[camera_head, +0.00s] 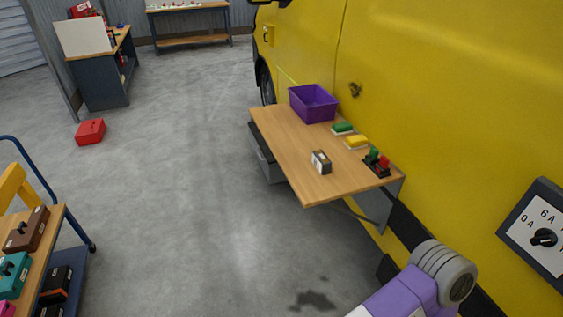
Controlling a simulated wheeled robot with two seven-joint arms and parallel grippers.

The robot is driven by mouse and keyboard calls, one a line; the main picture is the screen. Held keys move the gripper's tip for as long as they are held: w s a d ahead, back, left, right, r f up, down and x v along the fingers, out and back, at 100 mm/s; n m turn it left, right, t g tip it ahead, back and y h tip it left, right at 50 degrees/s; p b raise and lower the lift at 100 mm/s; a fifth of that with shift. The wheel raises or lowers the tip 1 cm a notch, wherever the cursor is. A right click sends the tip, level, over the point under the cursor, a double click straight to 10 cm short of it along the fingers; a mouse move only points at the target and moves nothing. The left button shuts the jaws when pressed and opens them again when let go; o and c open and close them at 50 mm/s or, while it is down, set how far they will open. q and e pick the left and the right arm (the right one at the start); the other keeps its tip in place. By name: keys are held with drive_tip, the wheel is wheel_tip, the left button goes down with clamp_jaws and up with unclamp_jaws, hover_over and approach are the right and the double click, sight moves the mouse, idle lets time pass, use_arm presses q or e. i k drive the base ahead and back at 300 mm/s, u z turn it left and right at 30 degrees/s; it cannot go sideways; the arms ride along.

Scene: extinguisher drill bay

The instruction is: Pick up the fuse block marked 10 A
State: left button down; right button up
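A wooden fold-out shelf (285,150) on the yellow vehicle's side holds several small items. A green block (343,128) and a yellow block (356,142), each with a pale base, lie near the vehicle wall. A black holder with green and red pieces (377,163) stands at the near right corner. A small dark and pale block (321,162) stands near the front edge. No 10 A marking is readable on any of them, so I cannot tell which is the named fuse block. Neither gripper is in view; only part of my arm shows at lower right.
A purple bin (313,103) stands at the shelf's far end. A dial panel (540,232) is on the vehicle (460,100) at right. A cart with toolboxes (27,230) is at lower left. A red box (90,131) lies on the floor. The floor between is clear.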

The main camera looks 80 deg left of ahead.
sight(321, 162)
drive_tip(key=u, duration=2.45)
